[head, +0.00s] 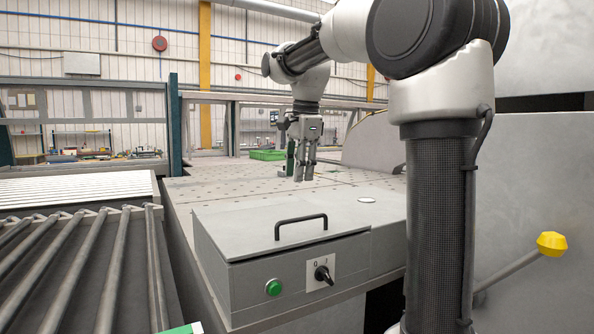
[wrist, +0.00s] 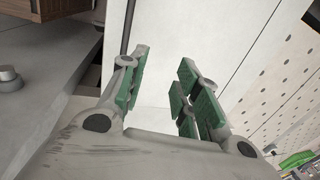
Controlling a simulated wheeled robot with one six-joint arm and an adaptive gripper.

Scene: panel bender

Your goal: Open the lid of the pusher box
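The pusher box (head: 240,285) is a low grey metal box at the front of the machine table in the head view. Its flat lid (head: 345,208) looks closed and carries a black bar handle (head: 301,219) near the front edge.
A green button (head: 273,287) and a black rotary switch (head: 322,275) sit on the box front. A roller conveyor (head: 75,265) is at left. A yellow-knobbed lever (head: 551,244) sticks out at right. The perforated table (head: 200,185) behind the box looks mostly clear, with a green crate (head: 266,155) farther back.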

